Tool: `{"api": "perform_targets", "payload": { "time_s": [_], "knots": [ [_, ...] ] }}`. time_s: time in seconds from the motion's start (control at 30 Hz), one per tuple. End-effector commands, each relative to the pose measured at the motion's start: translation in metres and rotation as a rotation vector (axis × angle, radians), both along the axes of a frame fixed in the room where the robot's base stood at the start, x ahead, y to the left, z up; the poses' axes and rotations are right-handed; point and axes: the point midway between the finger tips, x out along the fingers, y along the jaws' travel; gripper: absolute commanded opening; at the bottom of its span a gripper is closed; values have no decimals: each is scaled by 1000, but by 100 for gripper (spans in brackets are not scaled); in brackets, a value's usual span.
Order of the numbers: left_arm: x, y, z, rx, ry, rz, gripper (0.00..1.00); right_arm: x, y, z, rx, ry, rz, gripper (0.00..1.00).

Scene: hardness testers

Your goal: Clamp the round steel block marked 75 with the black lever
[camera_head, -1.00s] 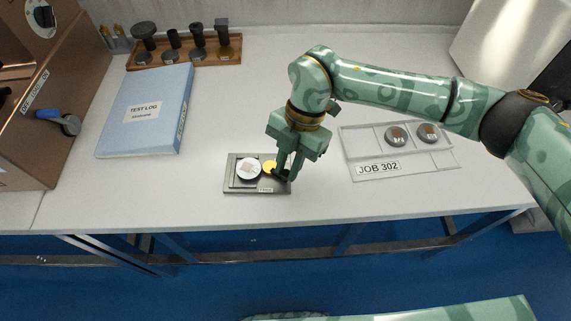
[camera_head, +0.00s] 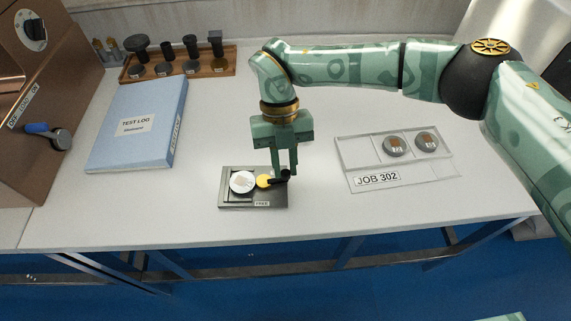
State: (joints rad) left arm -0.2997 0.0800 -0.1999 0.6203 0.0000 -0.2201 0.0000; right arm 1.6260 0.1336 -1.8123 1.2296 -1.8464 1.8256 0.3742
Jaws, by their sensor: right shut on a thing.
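The round steel block (camera_head: 242,182) lies in the left part of a dark grey clamping fixture (camera_head: 270,199) near the table's front edge. My left gripper is out of view.
A clear tray labelled JOB 302 (camera_head: 376,180) with two round blocks lies to the right. A blue TEST LOG binder (camera_head: 138,125) lies left. A wooden rack (camera_head: 180,68) of tools stands behind. A brown machine (camera_head: 45,85) stands far left. The table between is clear.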

Motion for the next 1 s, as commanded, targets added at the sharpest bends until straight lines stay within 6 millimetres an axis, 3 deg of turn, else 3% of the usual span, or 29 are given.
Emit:
{"api": "perform_targets", "payload": {
  "time_s": [0.67,0.7,0.77,1.0],
  "knots": [
    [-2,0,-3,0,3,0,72,2,1,0,1,0,69,0],
    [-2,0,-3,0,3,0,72,2,1,0,1,0,69,22],
    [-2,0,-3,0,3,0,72,2,1,0,1,0,69,39],
    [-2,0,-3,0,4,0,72,2,1,0,0,0,68,41]
  ]
}}
